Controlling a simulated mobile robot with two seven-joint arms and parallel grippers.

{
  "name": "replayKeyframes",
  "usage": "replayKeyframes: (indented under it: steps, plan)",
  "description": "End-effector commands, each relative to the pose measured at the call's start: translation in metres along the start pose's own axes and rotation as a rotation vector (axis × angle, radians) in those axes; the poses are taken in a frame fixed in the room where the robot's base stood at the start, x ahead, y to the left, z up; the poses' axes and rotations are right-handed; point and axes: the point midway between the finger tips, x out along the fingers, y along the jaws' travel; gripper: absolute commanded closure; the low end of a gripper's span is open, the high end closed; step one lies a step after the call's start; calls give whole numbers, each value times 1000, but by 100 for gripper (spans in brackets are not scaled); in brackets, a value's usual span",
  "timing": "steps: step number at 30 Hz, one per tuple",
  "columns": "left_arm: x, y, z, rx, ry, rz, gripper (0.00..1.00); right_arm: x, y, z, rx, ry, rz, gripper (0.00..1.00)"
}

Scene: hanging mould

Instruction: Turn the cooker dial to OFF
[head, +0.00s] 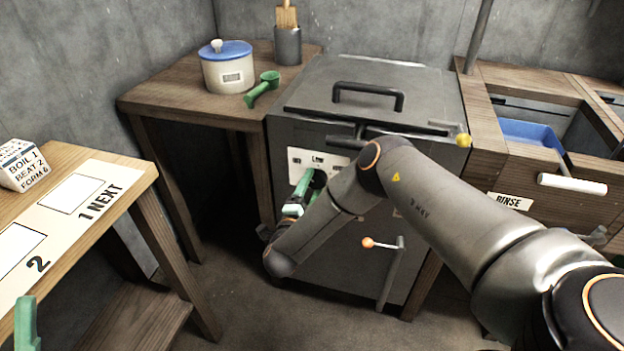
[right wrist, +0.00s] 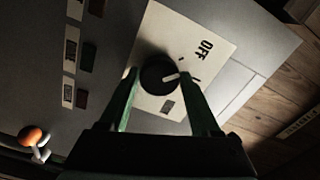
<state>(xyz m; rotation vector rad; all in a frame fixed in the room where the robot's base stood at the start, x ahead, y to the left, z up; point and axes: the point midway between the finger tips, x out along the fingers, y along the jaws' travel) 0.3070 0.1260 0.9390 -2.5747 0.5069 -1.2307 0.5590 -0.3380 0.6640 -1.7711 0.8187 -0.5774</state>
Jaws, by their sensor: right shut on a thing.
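The dial (right wrist: 158,75) is a round black knob with a white pointer mark, on a pale panel (right wrist: 188,32) on the front of the grey cooker (head: 345,245). The word OFF is printed on the panel. In the right wrist view the pointer is turned to the right, not at the word OFF. My right gripper (right wrist: 160,82) has its green fingers on either side of the dial and is shut on it. In the head view my right gripper (head: 303,190) is at the panel, and my arm partly hides it. One green finger of my left gripper (head: 25,325) shows at the lower left.
The cooker has a lid handle (head: 368,90) on top and an orange-knobbed lever (head: 382,244) in front. A pot (head: 227,70) and a green scoop (head: 262,88) stand on the wooden table (head: 160,95) at left. A blue basin (head: 530,133) is at right.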

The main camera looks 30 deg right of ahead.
Motion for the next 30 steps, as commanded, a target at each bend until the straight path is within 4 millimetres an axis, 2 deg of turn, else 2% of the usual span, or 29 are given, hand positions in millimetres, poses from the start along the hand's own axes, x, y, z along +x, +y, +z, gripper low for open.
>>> replayKeyframes:
  steps: [2,6,13,19,30]
  plan:
    - [5,-3,-6,5,3,-4,50,-1,-1,-1,-58,1,1,92]
    - [-4,-2,37,-40,-168,-21,50,-1,0,-1,-141,0,2,92]
    - [-16,2,70,-83,-309,-28,50,0,1,-1,-225,1,1,92]
    - [-20,4,80,-96,-355,-29,50,-1,2,-1,-254,1,2,92]
    - [-21,5,82,-98,-359,-29,50,-1,2,0,-259,1,2,92]
